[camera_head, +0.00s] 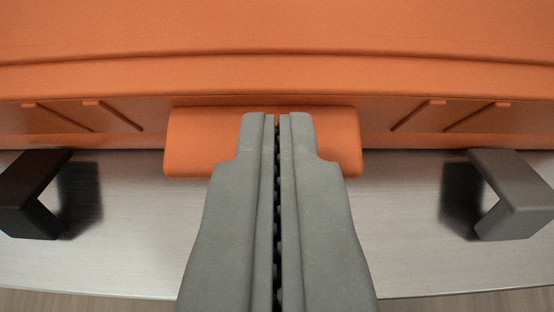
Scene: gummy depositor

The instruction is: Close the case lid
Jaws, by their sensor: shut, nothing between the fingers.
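The orange case (277,76) spans the whole width of the upper picture, with a raised rim line across its front. An orange tab (340,140) sticks out from the middle of its front, towards me. My gripper (277,118) is shut and empty. Its grey fingers reach up from the bottom of the picture, and their tips overlap the tab in this view. I cannot tell whether they touch it. The fingers hide the middle of the tab. Whether the upper orange surface is the lid, and how far it is open, I cannot tell.
The case is on a brushed metal surface (130,245). A dark bracket-shaped handle (30,195) stands at the left, and a grey one (515,190) at the right. Bare metal lies between each handle and my fingers. The surface's front edge curves along the bottom, with a wood-like floor beyond.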

